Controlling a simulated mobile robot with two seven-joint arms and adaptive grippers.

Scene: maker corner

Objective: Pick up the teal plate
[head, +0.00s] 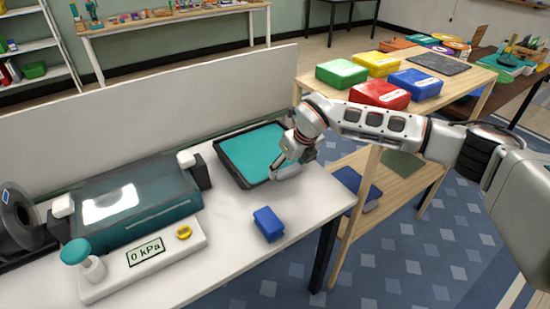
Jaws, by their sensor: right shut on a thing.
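The teal plate (246,150) is a flat teal rectangle with a dark rim around it, at the back right of the white table. It looks level and low over the tabletop; I cannot tell whether it touches it. My right gripper (284,173) is at the plate's right edge, shut on it. The fingers hide part of that edge. My left gripper is not in view.
A small blue block (268,224) lies in front of the plate. A teal machine (135,205) and a white gauge panel (145,258) reading "0 kPa" stand left. A wooden table (468,72) with coloured boxes is at right. A low wall (150,105) backs the white table.

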